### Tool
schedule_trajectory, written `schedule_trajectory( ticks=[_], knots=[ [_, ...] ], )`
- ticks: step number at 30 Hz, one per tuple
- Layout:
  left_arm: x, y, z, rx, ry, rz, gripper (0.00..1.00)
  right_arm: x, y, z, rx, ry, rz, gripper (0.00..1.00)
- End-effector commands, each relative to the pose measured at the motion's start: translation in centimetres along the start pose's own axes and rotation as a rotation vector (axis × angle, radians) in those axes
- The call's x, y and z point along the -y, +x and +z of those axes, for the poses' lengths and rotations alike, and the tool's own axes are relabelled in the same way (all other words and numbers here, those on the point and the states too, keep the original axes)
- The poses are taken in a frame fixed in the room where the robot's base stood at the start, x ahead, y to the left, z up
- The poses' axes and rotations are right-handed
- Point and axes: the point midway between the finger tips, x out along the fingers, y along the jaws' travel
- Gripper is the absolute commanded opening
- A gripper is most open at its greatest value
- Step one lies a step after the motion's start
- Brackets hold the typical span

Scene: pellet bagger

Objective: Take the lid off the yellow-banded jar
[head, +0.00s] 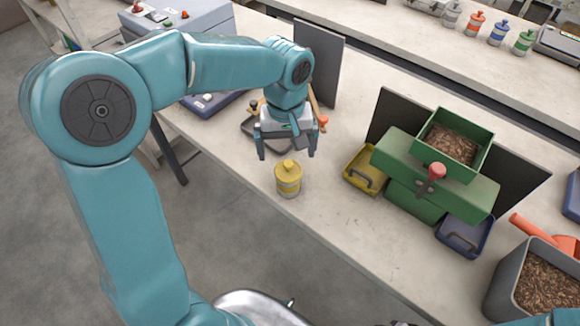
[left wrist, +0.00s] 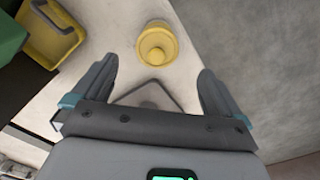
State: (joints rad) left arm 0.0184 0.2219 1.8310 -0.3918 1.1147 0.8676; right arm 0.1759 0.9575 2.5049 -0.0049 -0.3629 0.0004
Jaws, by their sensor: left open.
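The yellow-banded jar (head: 288,182) stands upright on the pale bench near its front edge, with its yellow knobbed lid (head: 288,167) on top. In the left wrist view the jar (left wrist: 157,44) shows from above, just beyond the fingertips. My left gripper (head: 287,155) points down with its fingers spread and nothing between them. It appears above and slightly behind the jar, apart from it. My right gripper does not show.
A green machine (head: 430,190) with a pellet-filled hopper stands to the right, with a yellow tray (head: 363,170) and a blue tray (head: 464,236) beside it. A grey pellet bin (head: 507,278) is at the lower right. The bench front between jar and bin is clear.

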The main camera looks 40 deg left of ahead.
Motion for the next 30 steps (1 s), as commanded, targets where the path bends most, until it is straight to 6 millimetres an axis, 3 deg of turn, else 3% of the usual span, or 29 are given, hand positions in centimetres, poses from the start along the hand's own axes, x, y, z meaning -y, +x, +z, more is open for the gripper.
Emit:
schedule_trajectory(
  ticks=[5, 13, 22, 23, 28, 30],
  knots=[
    [-0.1, 1.3, 0.0, 0.001, 0.0, -0.001, 1.0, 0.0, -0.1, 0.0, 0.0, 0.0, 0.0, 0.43],
    [-0.6, 5.4, -0.3, 0.002, 0.0, -0.002, 1.0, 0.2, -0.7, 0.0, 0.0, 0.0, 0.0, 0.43],
    [-0.7, 6.2, -0.4, -0.001, -0.001, 0.001, 1.0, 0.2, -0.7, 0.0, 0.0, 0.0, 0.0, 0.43],
    [-0.7, 6.2, -0.4, -0.001, -0.001, 0.001, 0.97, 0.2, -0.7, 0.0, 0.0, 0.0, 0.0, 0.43],
    [-0.7, 6.2, -0.4, -0.001, 0.0, 0.001, 0.43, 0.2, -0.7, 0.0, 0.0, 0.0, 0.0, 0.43],
    [-0.8, 6.2, -0.4, -0.001, 0.0, 0.001, 0.43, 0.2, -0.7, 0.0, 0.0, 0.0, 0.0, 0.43]
  ],
)
